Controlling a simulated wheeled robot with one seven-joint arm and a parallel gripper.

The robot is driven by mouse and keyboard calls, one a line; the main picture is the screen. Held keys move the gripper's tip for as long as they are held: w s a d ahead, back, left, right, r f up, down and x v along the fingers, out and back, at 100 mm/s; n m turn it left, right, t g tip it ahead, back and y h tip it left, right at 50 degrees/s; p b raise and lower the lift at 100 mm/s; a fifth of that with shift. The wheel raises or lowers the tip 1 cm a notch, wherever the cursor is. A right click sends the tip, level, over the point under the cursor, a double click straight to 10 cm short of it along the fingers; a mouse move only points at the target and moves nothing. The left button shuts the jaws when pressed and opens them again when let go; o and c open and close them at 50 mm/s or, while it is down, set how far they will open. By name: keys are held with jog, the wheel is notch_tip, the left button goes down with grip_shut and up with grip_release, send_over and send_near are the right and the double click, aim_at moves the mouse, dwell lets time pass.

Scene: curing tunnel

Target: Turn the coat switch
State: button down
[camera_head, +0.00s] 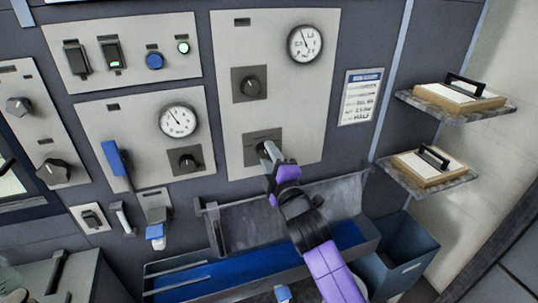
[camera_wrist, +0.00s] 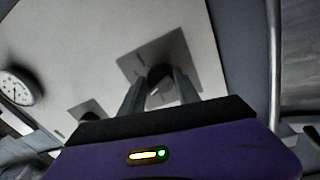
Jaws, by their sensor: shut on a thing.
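My gripper (camera_head: 267,152) reaches the lower square switch plate (camera_head: 252,139) on the tall light-grey panel (camera_head: 287,107). In the wrist view my gripper (camera_wrist: 159,92) has its two grey fingers on either side of a dark knob (camera_wrist: 159,73) on that plate, shut on it. The fingers hide most of the knob in the head view, so its angle is hard to read. I cannot read a label that tells which switch is the coat switch. A similar black knob (camera_head: 250,87) sits above on the same panel, under a round gauge (camera_head: 304,43).
Left panels carry another gauge (camera_head: 178,120), a black knob (camera_head: 186,161) and a blue-handled lever (camera_head: 115,158). Below my arm is a blue-lined trough (camera_head: 345,235). Two shelves with boards (camera_head: 458,95) stand at right, above a blue-grey bin (camera_head: 405,262).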

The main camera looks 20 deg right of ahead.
jog(key=shift+a, duration=0.15)
dwell(0.3)
jog(key=c, duration=0.9)
grip_release()
jog(key=s, duration=0.2)
jog(key=s+b, duration=0.1)
jog(key=s, duration=0.4)
jog(key=shift+s+f, duration=0.25)
jog(key=shift+s, duration=0.15)
